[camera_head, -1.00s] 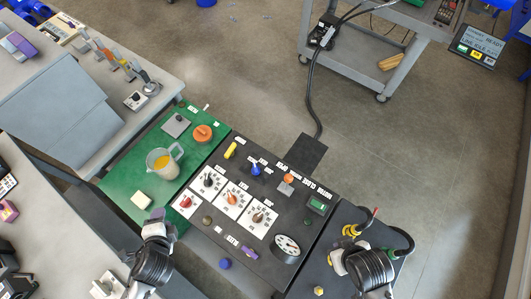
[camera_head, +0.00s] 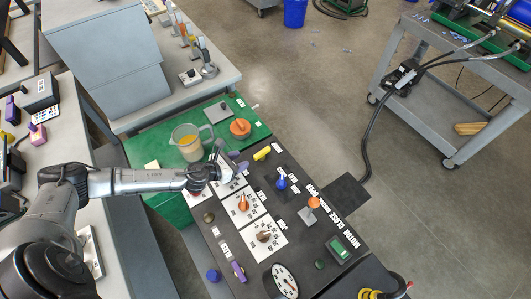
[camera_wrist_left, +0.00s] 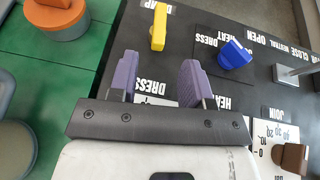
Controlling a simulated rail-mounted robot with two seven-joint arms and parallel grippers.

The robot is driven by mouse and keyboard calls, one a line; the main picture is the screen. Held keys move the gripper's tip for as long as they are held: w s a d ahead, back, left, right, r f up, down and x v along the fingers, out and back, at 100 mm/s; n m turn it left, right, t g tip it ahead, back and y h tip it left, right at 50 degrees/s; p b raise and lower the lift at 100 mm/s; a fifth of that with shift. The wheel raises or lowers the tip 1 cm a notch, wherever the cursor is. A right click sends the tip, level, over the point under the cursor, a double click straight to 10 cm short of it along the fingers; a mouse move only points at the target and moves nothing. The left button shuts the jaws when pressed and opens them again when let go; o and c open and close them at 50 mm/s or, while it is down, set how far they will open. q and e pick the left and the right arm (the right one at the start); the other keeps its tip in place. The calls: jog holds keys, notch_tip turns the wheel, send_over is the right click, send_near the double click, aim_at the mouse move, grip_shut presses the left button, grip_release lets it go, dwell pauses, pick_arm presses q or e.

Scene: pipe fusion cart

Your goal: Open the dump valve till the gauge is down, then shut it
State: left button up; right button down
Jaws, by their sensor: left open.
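The yellow dump valve handle (camera_head: 262,153) is on the black control panel. In the left wrist view, the yellow handle (camera_wrist_left: 158,27) stands beside the word DUMP, ahead of my fingers. My left gripper (camera_head: 234,164) is over the panel's far left part, just left of the yellow handle and apart from it. In the left wrist view, its two purple fingers (camera_wrist_left: 158,78) are spread with nothing between them. The round white gauge (camera_head: 285,281) is at the panel's near end; its reading is too small to tell. My right gripper is out of view.
A blue handle (camera_head: 281,184) and an orange-topped lever (camera_head: 313,203) stand near the yellow handle. Orange (camera_head: 244,203) and brown (camera_head: 264,236) knobs sit on white dials. A jug (camera_head: 188,143) and an orange round knob (camera_head: 240,127) are on the green top.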

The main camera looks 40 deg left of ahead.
aim_at(262, 152)
pick_arm(q)
jog(key=b+x, duration=0.1)
jog(key=x, duration=1)
jog(key=shift+w, duration=0.1)
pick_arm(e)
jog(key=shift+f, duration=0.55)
pick_arm(q)
jog(key=shift+c, duration=0.2)
